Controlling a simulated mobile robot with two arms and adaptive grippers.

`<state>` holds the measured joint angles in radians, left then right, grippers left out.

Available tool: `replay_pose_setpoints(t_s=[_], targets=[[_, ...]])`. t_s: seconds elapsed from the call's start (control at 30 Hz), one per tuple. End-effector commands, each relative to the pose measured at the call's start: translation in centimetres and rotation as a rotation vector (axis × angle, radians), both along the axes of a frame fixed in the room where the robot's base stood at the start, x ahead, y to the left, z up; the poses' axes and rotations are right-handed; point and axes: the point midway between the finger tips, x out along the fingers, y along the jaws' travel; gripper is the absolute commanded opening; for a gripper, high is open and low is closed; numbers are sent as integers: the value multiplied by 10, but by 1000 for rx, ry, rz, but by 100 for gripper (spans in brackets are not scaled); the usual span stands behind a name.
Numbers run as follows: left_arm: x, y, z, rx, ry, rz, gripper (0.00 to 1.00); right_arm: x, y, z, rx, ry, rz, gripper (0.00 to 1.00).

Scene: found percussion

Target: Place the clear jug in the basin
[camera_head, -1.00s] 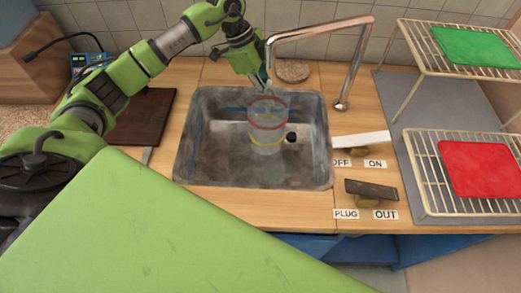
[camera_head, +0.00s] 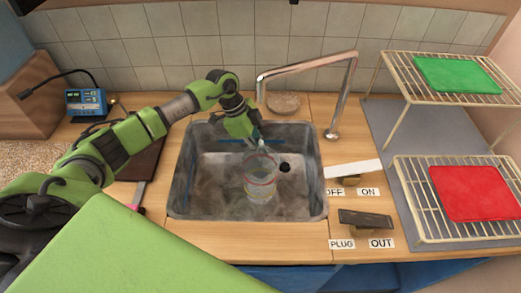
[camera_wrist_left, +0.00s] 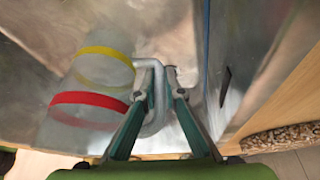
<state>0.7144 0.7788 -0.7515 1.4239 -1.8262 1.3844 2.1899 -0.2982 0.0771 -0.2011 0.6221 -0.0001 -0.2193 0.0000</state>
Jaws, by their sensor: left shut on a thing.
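The clear jug (camera_head: 260,181) has a red band and a yellow band and shows inside the basin (camera_head: 210,188) in the head view. In the left wrist view the clear jug (camera_wrist_left: 90,92) lies to the left of the fingers, with its pale handle between them. My left gripper (camera_head: 257,148) reaches down into the basin and is shut on the jug's handle; its fingers also show in the left wrist view (camera_wrist_left: 162,95). I cannot tell if the jug touches the basin floor. My right gripper is not in view.
A metal tap (camera_head: 345,95) arches behind the basin's right side. White and dark levers (camera_head: 365,219) stand to the right, by ON/OFF and PLUG/OUT labels. A wire rack (camera_head: 425,240) with a red cloth (camera_head: 475,192) and a green cloth (camera_head: 458,74) is farther right.

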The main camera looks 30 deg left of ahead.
Motion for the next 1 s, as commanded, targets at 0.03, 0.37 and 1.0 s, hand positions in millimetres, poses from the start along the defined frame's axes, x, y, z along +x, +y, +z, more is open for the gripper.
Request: replay_pose_setpoints(t_s=[0.03,0.37,1.0], targets=[[0,0,0,-1,0,0,0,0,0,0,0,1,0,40],[0,0,-1,0,0,0,26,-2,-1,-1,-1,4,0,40],[-6,32,76,2,-3,2,26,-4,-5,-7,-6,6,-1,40]])
